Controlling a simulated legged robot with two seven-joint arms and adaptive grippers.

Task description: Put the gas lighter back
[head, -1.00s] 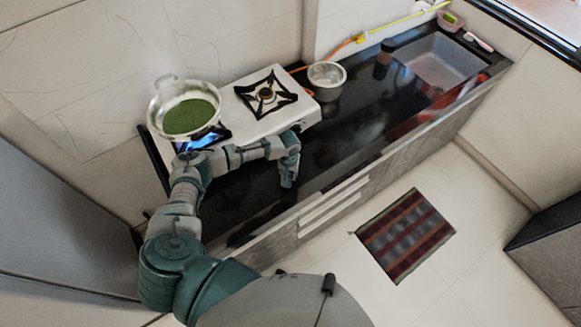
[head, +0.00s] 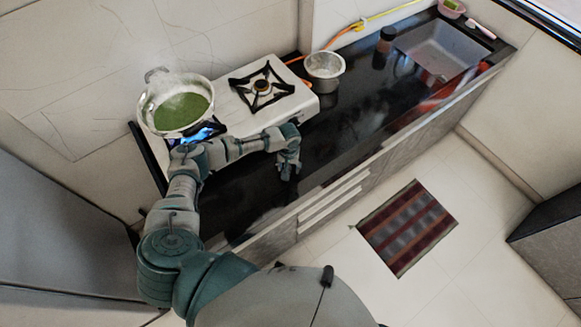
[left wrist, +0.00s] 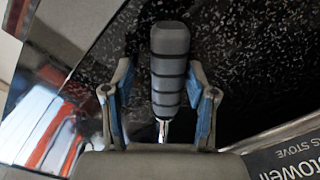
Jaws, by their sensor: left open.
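The gas lighter (left wrist: 169,65) shows in the left wrist view, with a grey handle crossed by dark bands and a thin metal rod. It appears between the two blue-padded fingers of my left gripper (left wrist: 160,110), with a gap on each side. I cannot tell how far above the dark counter the fingers are. In the head view my left gripper (head: 288,172) points down over the black counter in front of the stove, and the lighter cannot be made out. My right gripper is not in view.
The white stove (head: 240,117) has a lit blue flame under a pan of green food (head: 178,110) and a bare burner (head: 262,87). A metal pot (head: 324,70) stands right of the stove. The black counter (head: 345,125) is clear toward the sink (head: 440,52).

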